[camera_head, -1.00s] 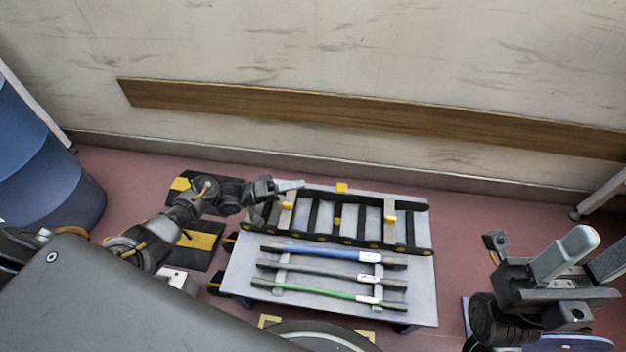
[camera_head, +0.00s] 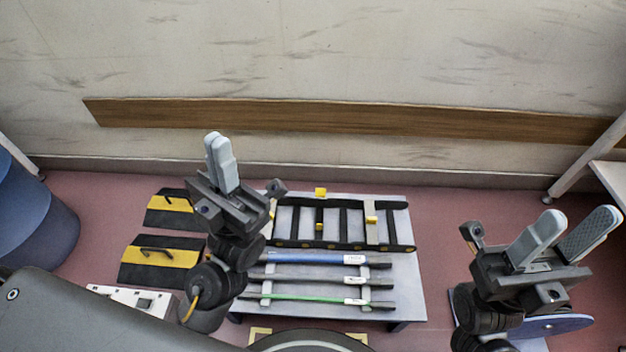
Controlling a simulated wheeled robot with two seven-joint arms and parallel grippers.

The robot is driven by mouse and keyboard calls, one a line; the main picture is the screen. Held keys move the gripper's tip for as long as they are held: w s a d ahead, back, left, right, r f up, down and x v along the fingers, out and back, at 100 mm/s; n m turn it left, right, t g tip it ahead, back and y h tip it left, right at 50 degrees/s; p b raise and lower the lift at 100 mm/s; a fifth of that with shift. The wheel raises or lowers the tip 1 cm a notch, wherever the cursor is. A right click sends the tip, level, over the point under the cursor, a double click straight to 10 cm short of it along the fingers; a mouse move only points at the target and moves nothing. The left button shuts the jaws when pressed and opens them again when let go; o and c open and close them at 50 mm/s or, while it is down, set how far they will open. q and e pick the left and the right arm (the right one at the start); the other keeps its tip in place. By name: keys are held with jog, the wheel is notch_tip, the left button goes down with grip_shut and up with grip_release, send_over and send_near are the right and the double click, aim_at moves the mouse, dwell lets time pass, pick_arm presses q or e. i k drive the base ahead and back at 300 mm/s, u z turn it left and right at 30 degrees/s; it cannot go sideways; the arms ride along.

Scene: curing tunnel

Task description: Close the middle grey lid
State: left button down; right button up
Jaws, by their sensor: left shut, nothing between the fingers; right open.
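Three long narrow bars lie side by side on a light grey table (camera_head: 408,285). The middle one is the grey lid (camera_head: 322,281), between a blue bar (camera_head: 305,257) and a green bar (camera_head: 305,297). I cannot tell how far the grey lid is open. Its left end lies close to my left arm. My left gripper (camera_head: 218,142) is raised with its fingers pointing up, shut and empty, left of the table and apart from the grey lid. My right gripper (camera_head: 578,218) is open and empty, well to the right of the table.
A black ladder-like frame (camera_head: 345,245) with yellow blocks stands at the table's back. Black and yellow panels (camera_head: 165,257) lie to the left, by a white box (camera_head: 128,297). Blue drums (camera_head: 35,215) stand at far left. A wall closes the back.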

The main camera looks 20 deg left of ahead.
aim_at(320, 193)
jog(key=z, duration=1.55)
jog(key=k, duration=0.8)
jog(key=u, duration=0.75)
jog(key=i, duration=0.5)
jog(key=z, duration=0.05)
